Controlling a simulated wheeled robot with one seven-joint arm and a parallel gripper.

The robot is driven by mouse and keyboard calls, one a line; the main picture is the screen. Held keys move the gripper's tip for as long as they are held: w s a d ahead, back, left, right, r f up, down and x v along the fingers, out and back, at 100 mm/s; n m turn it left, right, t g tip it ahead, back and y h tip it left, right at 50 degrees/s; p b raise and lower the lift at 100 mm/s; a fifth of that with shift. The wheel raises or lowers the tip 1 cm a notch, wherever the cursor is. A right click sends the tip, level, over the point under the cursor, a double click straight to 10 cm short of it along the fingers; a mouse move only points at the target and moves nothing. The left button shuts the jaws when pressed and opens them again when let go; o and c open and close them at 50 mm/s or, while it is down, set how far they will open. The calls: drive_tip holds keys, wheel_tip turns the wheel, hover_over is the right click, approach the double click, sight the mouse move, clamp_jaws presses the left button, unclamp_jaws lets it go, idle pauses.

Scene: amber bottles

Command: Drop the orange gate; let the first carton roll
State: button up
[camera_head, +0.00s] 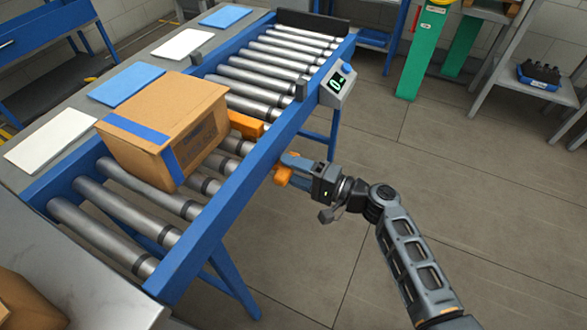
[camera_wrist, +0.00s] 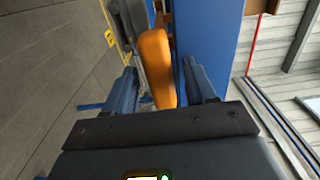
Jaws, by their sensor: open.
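The brown carton (camera_head: 163,125) with blue tape sits on the roller conveyor (camera_head: 262,75), at its nearer half. The orange gate (camera_head: 247,126) stands up above the rollers just beyond the carton; I cannot tell whether they touch. An orange handle (camera_head: 282,176) sticks out from the conveyor's near blue side rail. My gripper (camera_head: 290,166) is at this handle, beside the rail. In the wrist view the handle (camera_wrist: 155,65) lies between the two parted fingers of my gripper (camera_wrist: 162,85). I see no clear contact with the fingers.
A small box with a display (camera_head: 338,84) is fixed to the rail farther along. A dark end stop (camera_head: 312,23) closes the far end. Blue and white pads (camera_head: 126,85) lie along the far side. Another carton (camera_head: 28,303) is at lower left. The floor on the right is clear.

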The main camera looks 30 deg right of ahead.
clamp_jaws()
idle(0.5)
